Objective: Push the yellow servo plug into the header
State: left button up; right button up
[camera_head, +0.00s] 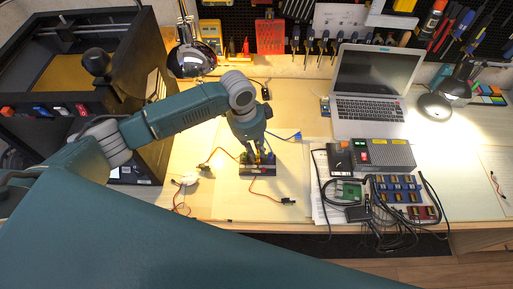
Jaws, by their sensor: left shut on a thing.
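My left arm reaches in from the left, and its gripper (257,158) points down over a small dark board (259,170) on the bench. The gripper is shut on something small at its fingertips. A speck of yellow shows between the fingers and seems to be the yellow servo plug. The board seems to carry the header, but the fingers hide its pins. I cannot tell whether the plug touches the header or is above it. My right gripper is not in view.
Loose servo leads with dark plugs (288,202) lie around the board, and a blue plug (296,135) lies behind it. An open laptop (372,108), a power supply (383,154) and cabled modules (408,188) stand to the right.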

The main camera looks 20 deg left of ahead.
aim_at(257, 151)
pick_arm(q)
jog(key=shift+f+b, duration=0.4)
jog(key=shift+f, duration=0.45)
jog(key=o, duration=0.9)
jog(key=shift+r+p, duration=2.55)
jog(key=shift+p, duration=0.2)
jog(key=shift+s+f, duration=0.1)
jog(key=shift+f, duration=0.05)
